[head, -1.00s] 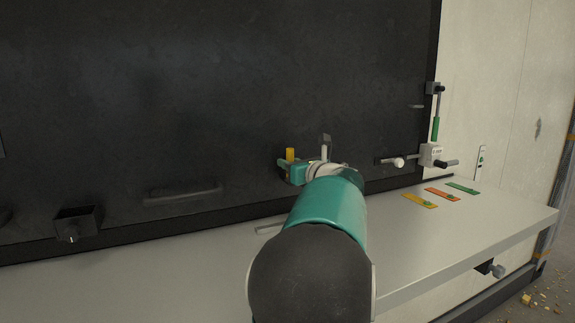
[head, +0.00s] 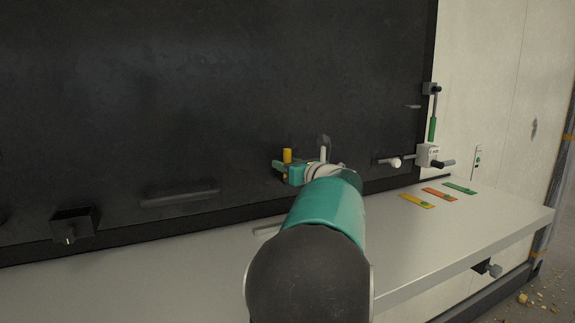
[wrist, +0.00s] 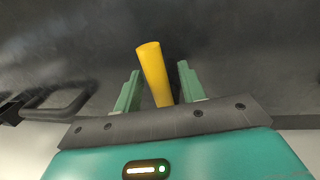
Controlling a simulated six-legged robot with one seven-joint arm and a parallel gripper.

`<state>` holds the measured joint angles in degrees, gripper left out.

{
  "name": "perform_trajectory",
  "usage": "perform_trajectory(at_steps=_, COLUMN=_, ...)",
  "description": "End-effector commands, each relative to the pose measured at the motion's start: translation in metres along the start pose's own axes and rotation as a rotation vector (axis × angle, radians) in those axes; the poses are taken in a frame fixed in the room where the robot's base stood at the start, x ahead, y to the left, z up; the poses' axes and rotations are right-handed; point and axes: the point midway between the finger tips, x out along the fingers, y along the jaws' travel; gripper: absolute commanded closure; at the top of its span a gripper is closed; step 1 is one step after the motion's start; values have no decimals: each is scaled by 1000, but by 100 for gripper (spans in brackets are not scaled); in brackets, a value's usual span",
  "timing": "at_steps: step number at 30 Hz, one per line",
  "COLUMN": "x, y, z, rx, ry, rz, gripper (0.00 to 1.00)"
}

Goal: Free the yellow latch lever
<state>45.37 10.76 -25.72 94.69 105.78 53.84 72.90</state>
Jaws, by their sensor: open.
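The yellow latch lever (wrist: 153,72) stands out in the wrist view, between the two green fingers of my gripper (wrist: 157,88). In the head view the top of the yellow lever (head: 287,155) shows just above my gripper (head: 281,168), in front of the dark panel. The lever's lower part and its mount are hidden by my gripper.
The dark panel (head: 200,80) fills the back. A dark bar handle (head: 180,195) and a black box fitting (head: 75,225) are on its left. A white-and-green latch (head: 428,153) is at its right edge. Colored tags (head: 438,194) lie on the light shelf (head: 450,240), which has bare room.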

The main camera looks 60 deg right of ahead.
Motion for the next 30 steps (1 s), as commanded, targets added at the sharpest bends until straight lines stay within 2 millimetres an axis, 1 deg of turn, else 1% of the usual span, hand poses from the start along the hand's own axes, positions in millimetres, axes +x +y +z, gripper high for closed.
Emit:
perform_trajectory(at_steps=5, x=-25, y=0, z=1, rx=0, ry=-2, rz=-2, gripper=60)
perform_trajectory(at_steps=12, x=-78, y=0, z=1, rx=0, ry=-3, rz=-3, gripper=60)
perform_trajectory(at_steps=18, x=-117, y=-1, z=1, rx=0, ry=-2, rz=-3, gripper=60)
perform_trajectory(at_steps=21, x=-128, y=0, z=1, rx=0, ry=-1, rz=-1, gripper=60)
perform_trajectory(at_steps=24, x=-134, y=0, z=0, rx=1, ry=-1, rz=-1, gripper=60)
perform_trajectory(at_steps=30, x=-135, y=0, z=0, rx=0, ry=0, rz=-1, gripper=60)
